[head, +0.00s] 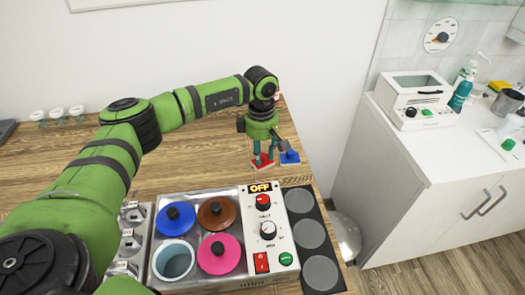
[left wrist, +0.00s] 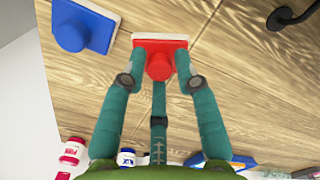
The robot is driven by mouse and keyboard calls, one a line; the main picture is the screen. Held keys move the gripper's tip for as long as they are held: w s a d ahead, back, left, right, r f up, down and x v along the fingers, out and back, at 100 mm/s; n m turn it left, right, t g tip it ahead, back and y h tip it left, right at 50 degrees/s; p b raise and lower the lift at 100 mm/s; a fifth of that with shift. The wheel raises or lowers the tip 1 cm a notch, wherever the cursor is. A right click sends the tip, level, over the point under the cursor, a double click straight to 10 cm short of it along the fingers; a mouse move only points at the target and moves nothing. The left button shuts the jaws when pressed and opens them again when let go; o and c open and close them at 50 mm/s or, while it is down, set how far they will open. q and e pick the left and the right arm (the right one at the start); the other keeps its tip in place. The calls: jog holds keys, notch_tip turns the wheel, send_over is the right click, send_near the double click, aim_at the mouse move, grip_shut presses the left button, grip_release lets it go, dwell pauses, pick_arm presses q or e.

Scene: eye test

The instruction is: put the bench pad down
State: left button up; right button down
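A red pad (head: 263,162) with a round knob and a pale underside is at the right end of the wooden bench; it also shows in the left wrist view (left wrist: 159,42). A similar blue pad (head: 289,157) lies beside it, also in the left wrist view (left wrist: 84,24). Either could be the bench pad. My left gripper (head: 264,153) points down with a finger on each side of the red knob, seemingly closed on it, in the left wrist view too (left wrist: 161,65). The red pad looks level and at or very near the bench top. My right gripper is not in view.
A hob panel with coloured lids (head: 219,254), knobs and dark round plates (head: 309,234) fills the near bench. Small jars (head: 58,115) stand at the back left. Small bottles (left wrist: 72,152) show in the left wrist view. A white cabinet (head: 430,180) stands across a gap.

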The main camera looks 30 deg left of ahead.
aim_at(262, 154)
pick_arm(q)
jog(key=shift+r, duration=0.1)
jog(key=shift+r, duration=0.25)
notch_tip(262, 154, up, 12)
jog(key=b, duration=0.3)
jog(key=shift+a+f, duration=0.15)
jog(key=shift+a, duration=0.05)
dwell(0.4)
